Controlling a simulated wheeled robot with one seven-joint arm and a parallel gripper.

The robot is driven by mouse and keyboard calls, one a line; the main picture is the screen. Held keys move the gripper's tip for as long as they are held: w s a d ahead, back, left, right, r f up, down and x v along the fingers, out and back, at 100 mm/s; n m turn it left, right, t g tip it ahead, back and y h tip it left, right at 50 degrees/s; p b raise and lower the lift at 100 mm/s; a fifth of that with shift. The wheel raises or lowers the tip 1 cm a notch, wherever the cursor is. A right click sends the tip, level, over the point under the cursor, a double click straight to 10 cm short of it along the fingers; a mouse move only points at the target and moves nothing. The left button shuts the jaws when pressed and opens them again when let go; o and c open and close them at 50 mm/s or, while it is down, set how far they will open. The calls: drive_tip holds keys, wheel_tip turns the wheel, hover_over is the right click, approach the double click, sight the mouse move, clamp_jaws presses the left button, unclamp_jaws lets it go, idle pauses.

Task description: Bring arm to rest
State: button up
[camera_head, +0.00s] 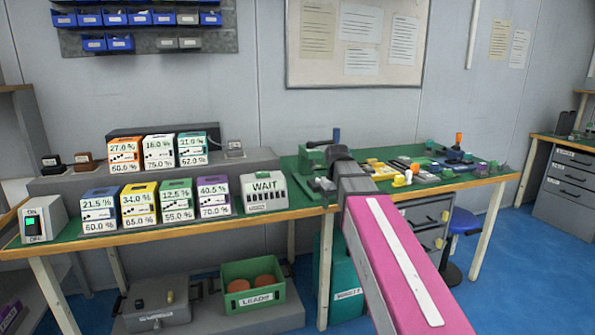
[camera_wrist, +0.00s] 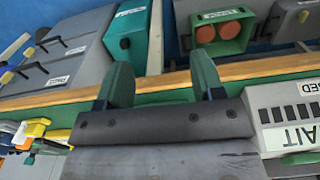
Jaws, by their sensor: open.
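The front row has a blue stack (camera_head: 100,210), a yellow stack (camera_head: 139,204), a green stack (camera_head: 177,200) and a purple stack (camera_head: 214,196). Behind them, on a raised grey ledge, are an orange stack (camera_head: 123,153), a white stack (camera_head: 159,151) and a teal stack (camera_head: 192,149). My gripper (camera_head: 313,168) is right of these stacks and of the WAIT box (camera_head: 265,192), over the bench. In the wrist view its two green fingers (camera_wrist: 162,75) are apart with nothing between them.
A switch box (camera_head: 43,221) stands at the bench's left end. Small coloured parts (camera_head: 410,170) lie on the green mat to my gripper's right. The wooden bench edge (camera_wrist: 275,68) runs behind my fingers in the wrist view.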

drive_tip(key=s+d+f+m, duration=0.1)
drive_tip(key=s+d+f, duration=0.1)
drive_tip(key=s+f, duration=0.3)
drive_tip(key=s+d+f+m, duration=0.1)
drive_tip(key=s+f, duration=0.3)
drive_tip(key=f, duration=0.9)
drive_tip(key=s+d+f+m, duration=0.1)
drive_tip(key=s+d+f, duration=0.2)
drive_tip(key=f, duration=0.6)
drive_tip(key=s, duration=0.2)
drive_tip(key=shift+s+f, duration=0.3)
idle(0.4)
